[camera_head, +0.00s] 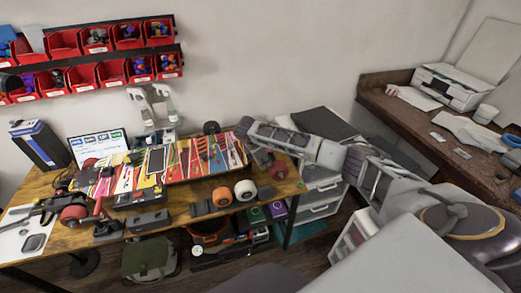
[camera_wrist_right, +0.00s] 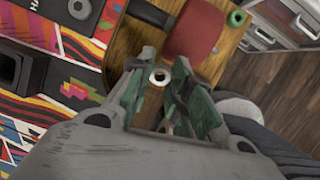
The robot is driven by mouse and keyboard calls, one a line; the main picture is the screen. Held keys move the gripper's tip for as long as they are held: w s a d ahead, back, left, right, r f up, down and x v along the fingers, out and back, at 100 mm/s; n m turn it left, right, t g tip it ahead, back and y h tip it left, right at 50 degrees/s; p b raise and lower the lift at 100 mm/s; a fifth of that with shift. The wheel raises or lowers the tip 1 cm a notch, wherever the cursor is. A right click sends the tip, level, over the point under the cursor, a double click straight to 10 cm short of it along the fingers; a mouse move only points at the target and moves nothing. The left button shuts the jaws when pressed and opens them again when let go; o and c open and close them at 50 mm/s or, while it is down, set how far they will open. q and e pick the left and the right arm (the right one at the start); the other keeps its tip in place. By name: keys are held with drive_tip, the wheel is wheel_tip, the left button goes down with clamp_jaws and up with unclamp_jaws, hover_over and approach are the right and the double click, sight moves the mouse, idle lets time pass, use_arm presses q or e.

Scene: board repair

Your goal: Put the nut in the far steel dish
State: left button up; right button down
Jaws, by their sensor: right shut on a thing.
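My right gripper (camera_head: 246,128) reaches in from the right over the right end of the patterned skateboard deck (camera_head: 180,160). In the right wrist view its fingers (camera_wrist_right: 160,84) are closed around the nut (camera_wrist_right: 160,77), a small pale ring with a dark hole, held at the fingertips. The nut is too small to make out in the head view. I cannot clearly identify the far steel dish. A round metal thing (camera_wrist_right: 80,8) shows at the top of the wrist view, but I cannot tell what it is. My left gripper does not clearly show.
Orange (camera_head: 222,197) and white (camera_head: 245,190) wheels stand at the wooden bench's front edge. Red bins (camera_head: 97,38) hang on the wall. A grey drawer unit (camera_head: 320,193) stands right of the bench.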

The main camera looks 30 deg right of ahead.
drive_tip(key=s+a+m, duration=0.1)
drive_tip(key=s, duration=0.1)
drive_tip(key=s+a+f+m+y, duration=0.1)
drive_tip(key=s, duration=0.1)
drive_tip(key=s+a+f+m+y, duration=0.1)
drive_tip(key=s, duration=0.2)
drive_tip(key=shift+a+g, duration=0.1)
drive_tip(key=shift+g, duration=0.2)
drive_tip(key=shift+s+m+y, duration=0.25)
drive_tip(key=shift+m+y, duration=0.35)
drive_tip(key=shift+y, duration=0.4)
use_arm(q)
drive_tip(key=shift+s+d, duration=0.15)
drive_tip(key=shift+d, duration=0.2)
drive_tip(key=shift+f, duration=0.1)
use_arm(e)
drive_tip(key=shift+f, duration=0.1)
